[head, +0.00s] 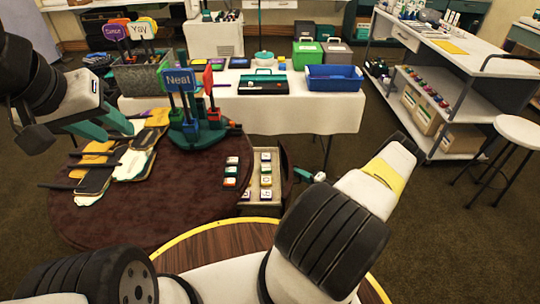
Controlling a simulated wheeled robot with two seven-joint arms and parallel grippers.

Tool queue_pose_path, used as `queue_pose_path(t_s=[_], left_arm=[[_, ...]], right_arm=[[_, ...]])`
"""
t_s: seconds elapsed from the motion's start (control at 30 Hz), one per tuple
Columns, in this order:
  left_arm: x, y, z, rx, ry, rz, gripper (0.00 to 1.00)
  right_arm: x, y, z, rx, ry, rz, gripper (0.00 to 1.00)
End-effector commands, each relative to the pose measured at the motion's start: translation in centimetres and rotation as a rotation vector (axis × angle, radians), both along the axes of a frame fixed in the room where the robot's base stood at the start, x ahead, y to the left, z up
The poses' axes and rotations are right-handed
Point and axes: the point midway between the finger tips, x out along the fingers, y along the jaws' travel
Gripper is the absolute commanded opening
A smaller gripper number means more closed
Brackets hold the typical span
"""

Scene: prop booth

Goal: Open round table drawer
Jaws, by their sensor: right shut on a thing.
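The round table (185,200) has a dark red-brown top. Its drawer (284,166) is out at the right side of the table, showing a pale inside with several small coloured blocks in two rows. My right gripper (303,174) is at the drawer's outer right side, its teal fingers small and partly hidden by my forearm. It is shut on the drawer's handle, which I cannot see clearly. My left gripper (118,124) has teal fingers apart, above the left back of the tabletop, away from the drawer.
Behind is a white-clothed table (330,112) with bins. A shelved cart (455,100) and stool (520,130) stand right. Floor right of the drawer is open.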

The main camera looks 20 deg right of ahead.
Motion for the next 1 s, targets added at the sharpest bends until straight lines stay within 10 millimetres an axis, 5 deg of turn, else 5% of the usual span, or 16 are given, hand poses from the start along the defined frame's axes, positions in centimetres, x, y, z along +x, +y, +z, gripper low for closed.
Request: queue_pose_path(t_s=[0.2,0.4,1.0], left_arm=[[0.0,0.0,0.0,0.0,0.0,0.0,0.36],[0.0,0.0,0.0,0.0,0.0,0.0,0.36],[0.0,0.0,0.0,0.0,0.0,0.0,0.36]], right_arm=[[-1.6,-5.1,-0.2,-0.004,0.002,-0.002,0.0],[-2.5,-8.2,-0.2,-0.003,0.003,0.0,0.0],[-3.1,-10.3,-0.2,0.001,0.003,0.0,0.0]])
